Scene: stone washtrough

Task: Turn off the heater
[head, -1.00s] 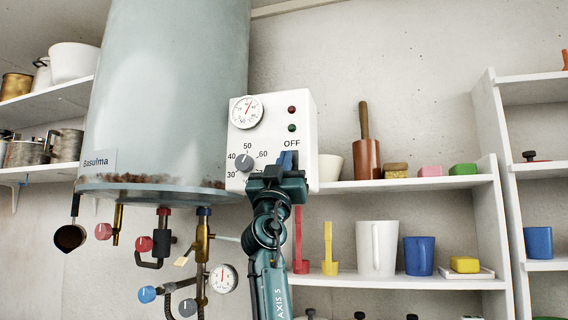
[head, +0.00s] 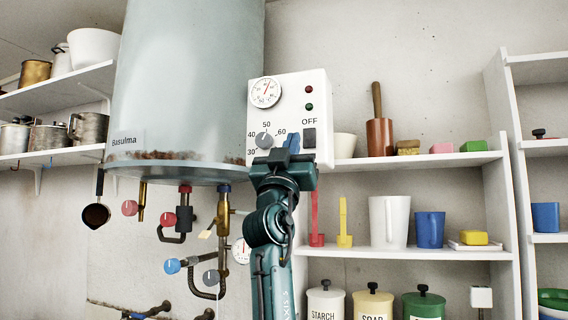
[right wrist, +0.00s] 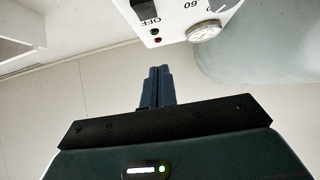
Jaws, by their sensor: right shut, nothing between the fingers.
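The heater (head: 185,80) is a tall pale grey-blue tank with a rusty lower edge. Its white control box (head: 290,92) carries a round gauge, a temperature knob (head: 264,140), a red and a green lamp, and a dark switch (head: 309,138) under the word OFF. The switch also shows at the top of the right wrist view (right wrist: 143,10). My right gripper (head: 291,143) is shut and empty. Its blue fingertips appear just left of the switch, between it and the knob, covering part of the panel. In the right wrist view its fingers (right wrist: 158,86) are together, apart from the box. My left gripper is out of view.
Pipes and valves with red and blue knobs (head: 172,266) hang below the tank. Shelves at right hold a white jug (head: 389,222), a blue cup (head: 430,229) and canisters. Pots stand on the left shelves. A dark ladle (head: 96,215) hangs at left.

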